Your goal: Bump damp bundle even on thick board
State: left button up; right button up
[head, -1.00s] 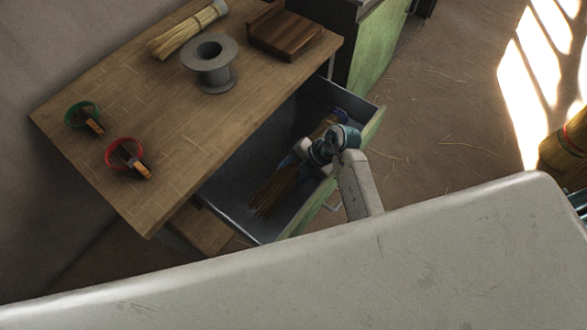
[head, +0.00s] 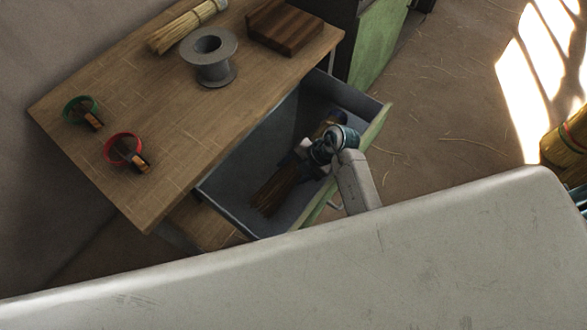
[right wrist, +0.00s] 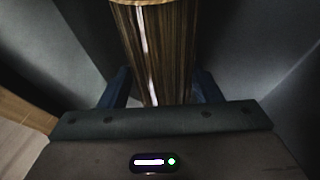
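The damp bundle, a dark brown bunch of bristles (head: 272,193), lies in the open drawer (head: 232,190). My right gripper (head: 303,156) is down in the drawer at the bundle's upper end. In the right wrist view the bundle (right wrist: 158,50) runs between the two fingers (right wrist: 162,88) of this gripper, with one finger close along each side. Whether they press on it I cannot tell. The thick board, a dark wooden block (head: 287,32), sits at the table's far right corner, clear of the gripper. My left gripper is not in view.
On the wooden table (head: 100,160) are a grey spool (head: 210,68), a pale straw bundle (head: 180,30), a green ring (head: 78,108) and a red ring (head: 122,148). A green cabinet (head: 375,45) stands behind. A broom (head: 565,145) is at the right edge.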

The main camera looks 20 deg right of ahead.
jog(key=shift+o, duration=1.1)
jog(key=shift+s, duration=0.1)
jog(key=shift+s+f, duration=0.1)
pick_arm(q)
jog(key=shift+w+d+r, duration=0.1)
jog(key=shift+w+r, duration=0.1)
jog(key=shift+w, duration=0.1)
pick_arm(e)
jog(key=v, duration=1.1)
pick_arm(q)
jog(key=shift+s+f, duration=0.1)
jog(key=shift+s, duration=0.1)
pick_arm(e)
jog(key=shift+a, duration=0.1)
